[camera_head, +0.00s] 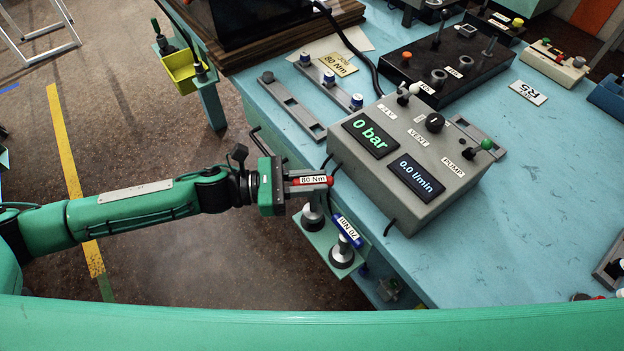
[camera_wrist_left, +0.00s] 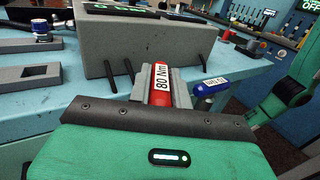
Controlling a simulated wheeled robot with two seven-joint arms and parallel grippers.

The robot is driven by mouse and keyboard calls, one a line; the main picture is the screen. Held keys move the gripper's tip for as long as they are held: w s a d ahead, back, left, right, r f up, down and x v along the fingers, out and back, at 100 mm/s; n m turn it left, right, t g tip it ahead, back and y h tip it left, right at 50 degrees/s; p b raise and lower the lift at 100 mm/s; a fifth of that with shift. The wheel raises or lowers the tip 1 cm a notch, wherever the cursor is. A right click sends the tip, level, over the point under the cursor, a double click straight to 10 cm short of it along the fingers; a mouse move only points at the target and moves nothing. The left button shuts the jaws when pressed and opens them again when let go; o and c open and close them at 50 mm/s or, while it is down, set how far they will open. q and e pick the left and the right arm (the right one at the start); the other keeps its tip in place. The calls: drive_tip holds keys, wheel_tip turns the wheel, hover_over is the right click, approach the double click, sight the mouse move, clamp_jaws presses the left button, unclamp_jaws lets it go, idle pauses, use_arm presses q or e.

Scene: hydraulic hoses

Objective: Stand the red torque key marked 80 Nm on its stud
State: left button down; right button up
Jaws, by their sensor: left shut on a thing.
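My left gripper (camera_head: 305,186) is shut on the red torque key (camera_head: 327,181), whose white label reads 80 Nm. The key also shows in the wrist view (camera_wrist_left: 161,82), between the two fingers and pointing away from the wrist. It is held beside the bench edge, above a small green shelf (camera_head: 318,243). On the shelf are two round metal posts; one (camera_head: 312,217) shows just below the gripper with its top partly hidden. At the other post (camera_head: 341,256) is a blue key (camera_head: 348,232), its label apparently reading 70 Nm. My right gripper is not in view.
A grey control box (camera_head: 410,155) with displays reading 0 bar and 0.0 l/min stands close to the gripper at the bench edge. A card (camera_head: 338,64) marked 80 Nm lies farther back, near a rail with blue-capped fittings (camera_head: 330,78).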

use_arm(q)
drive_tip(key=shift+b, duration=0.3)
idle(0.7)
idle(0.3)
drive_tip(key=shift+f, duration=0.25)
